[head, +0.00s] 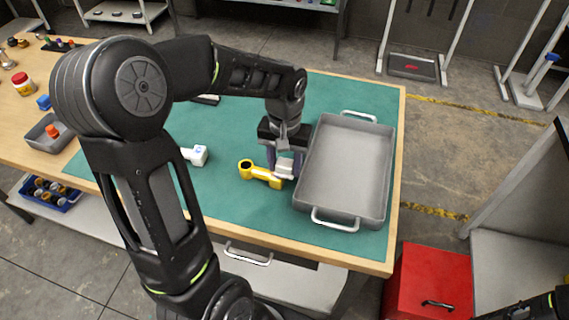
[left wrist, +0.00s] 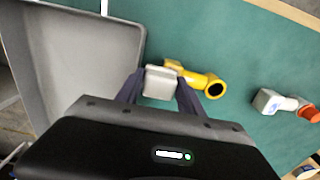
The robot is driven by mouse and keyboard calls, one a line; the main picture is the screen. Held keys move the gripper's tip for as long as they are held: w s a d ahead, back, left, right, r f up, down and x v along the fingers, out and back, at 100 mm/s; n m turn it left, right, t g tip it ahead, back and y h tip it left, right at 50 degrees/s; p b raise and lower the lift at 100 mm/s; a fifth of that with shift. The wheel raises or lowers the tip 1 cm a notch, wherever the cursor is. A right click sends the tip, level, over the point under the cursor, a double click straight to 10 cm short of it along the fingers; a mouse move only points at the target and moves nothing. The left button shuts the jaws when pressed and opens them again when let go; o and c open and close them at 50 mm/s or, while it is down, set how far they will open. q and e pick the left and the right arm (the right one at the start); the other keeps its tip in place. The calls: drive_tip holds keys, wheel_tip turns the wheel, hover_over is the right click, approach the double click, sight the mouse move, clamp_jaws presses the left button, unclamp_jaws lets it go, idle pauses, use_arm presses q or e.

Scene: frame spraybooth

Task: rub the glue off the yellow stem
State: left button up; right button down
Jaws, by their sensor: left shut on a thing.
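The yellow stem (head: 260,174) lies on the green mat just left of the grey tray, its round open end to the left. It also shows in the left wrist view (left wrist: 201,82). My left gripper (head: 286,158) points down at the stem's right end and is shut on a pale grey block (left wrist: 160,82). The block is right at that end of the stem and hides part of it; I cannot tell whether they touch. I cannot make out any glue.
A large grey tray (head: 346,212) with handles stands right of the stem. A white stem (head: 199,155) lies to the left. A small grey bin (head: 48,146) and jars sit at the far left. A red cabinet (head: 432,282) stands by the front right corner.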

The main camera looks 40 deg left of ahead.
sight(285, 163)
use_arm(q)
drive_tip(key=shift+r+p, duration=1.55)
drive_tip(key=shift+r, duration=0.95)
drive_tip(key=shift+r+p, duration=1.1)
drive_tip(key=shift+r, duration=0.45)
drive_tip(key=shift+w+d+f, duration=0.1)
drive_tip(key=w+d+f+m+b, duration=0.3)
drive_tip(key=w+d+f+b, duration=0.1)
drive_tip(key=w+d, duration=0.6)
drive_tip(key=shift+w+d+f+m, duration=0.25)
drive_tip(key=shift+d+f+m, duration=0.15)
drive_tip(key=shift+d+f, duration=0.5)
drive_tip(key=shift+d+r, duration=0.1)
drive_tip(key=shift+r, duration=0.1)
